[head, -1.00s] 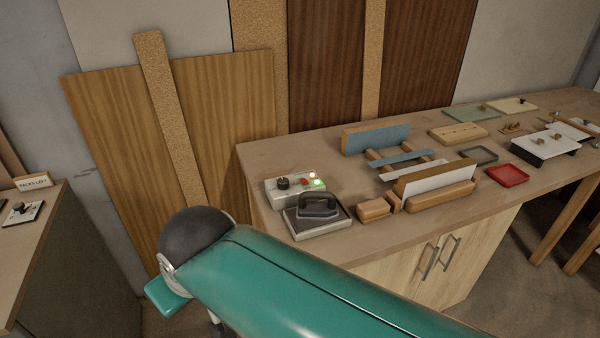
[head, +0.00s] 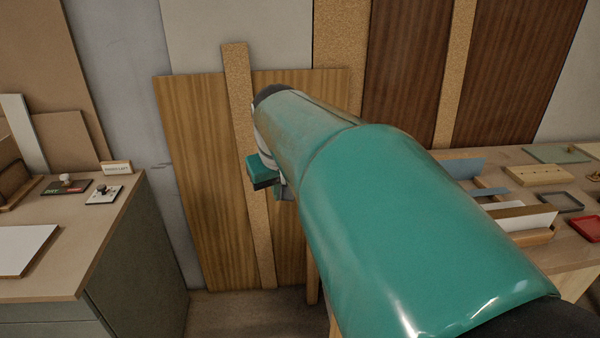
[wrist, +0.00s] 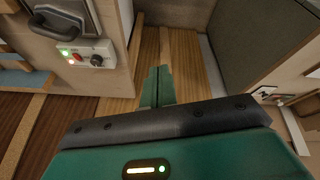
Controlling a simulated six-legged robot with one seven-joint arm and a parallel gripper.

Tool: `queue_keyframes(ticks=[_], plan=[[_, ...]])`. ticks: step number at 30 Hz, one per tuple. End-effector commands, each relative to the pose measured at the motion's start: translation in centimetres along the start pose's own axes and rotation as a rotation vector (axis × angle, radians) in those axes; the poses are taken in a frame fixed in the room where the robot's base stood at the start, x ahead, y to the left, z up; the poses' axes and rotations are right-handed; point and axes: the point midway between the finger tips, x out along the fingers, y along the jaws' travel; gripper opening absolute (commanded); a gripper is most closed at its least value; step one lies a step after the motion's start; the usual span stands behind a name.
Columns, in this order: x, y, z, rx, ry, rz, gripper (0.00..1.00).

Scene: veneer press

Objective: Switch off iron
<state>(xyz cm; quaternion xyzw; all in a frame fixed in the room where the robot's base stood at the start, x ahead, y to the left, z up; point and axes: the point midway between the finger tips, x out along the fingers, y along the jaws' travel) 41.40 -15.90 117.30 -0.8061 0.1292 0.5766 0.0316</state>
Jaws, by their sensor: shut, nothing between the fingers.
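The iron (wrist: 62,16), with a dark handle and pale metal body, is partly cut off at the top left of the wrist view. Beside it on the bench is a light control box (wrist: 86,52) with a lit green lamp (wrist: 64,51), a red button (wrist: 77,57) and a black knob (wrist: 97,61). In the head view my arm hides the iron and box. My gripper (wrist: 157,74) is shut and empty, in front of the wood panels, to the right of the box in the wrist view and apart from it.
Wood panels (head: 195,180) lean against the wall behind my arm. A left cabinet (head: 130,250) carries a small switch plate (head: 104,194) and a sign (head: 117,167). The right bench (head: 500,160) holds trays and boards, including a red tray (head: 588,227). Floor shows between them.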

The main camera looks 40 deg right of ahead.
Motion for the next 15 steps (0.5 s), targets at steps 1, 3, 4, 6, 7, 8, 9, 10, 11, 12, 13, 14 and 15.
queue_keyframes(ticks=[1, 3, 4, 6, 7, 8, 9, 10, 11, 12, 13, 14, 15], plan=[[0.5, 1.5, -0.9, 0.020, -0.014, 0.006, 0.00], [1.1, 3.3, -2.0, 0.038, -0.028, 0.011, 0.00], [1.3, 4.2, -2.5, 0.047, -0.034, 0.013, 0.00], [1.9, 6.2, -3.4, 0.069, -0.050, 0.016, 0.00], [2.1, 7.1, -3.8, 0.077, -0.054, 0.017, 0.00], [2.4, 8.1, -4.2, 0.086, -0.060, 0.018, 0.00], [2.8, 9.4, -4.6, 0.099, -0.067, 0.019, 0.00], [3.1, 10.3, -4.8, 0.109, -0.073, 0.019, 0.00], [3.4, 11.3, -5.1, 0.119, -0.078, 0.019, 0.00], [3.8, 12.7, -5.4, 0.132, -0.085, 0.018, 0.00], [4.2, 13.7, -5.6, 0.141, -0.090, 0.017, 0.00], [4.5, 14.7, -5.8, 0.151, -0.093, 0.017, 0.00], [4.9, 16.2, -6.0, 0.166, -0.099, 0.015, 0.00]])
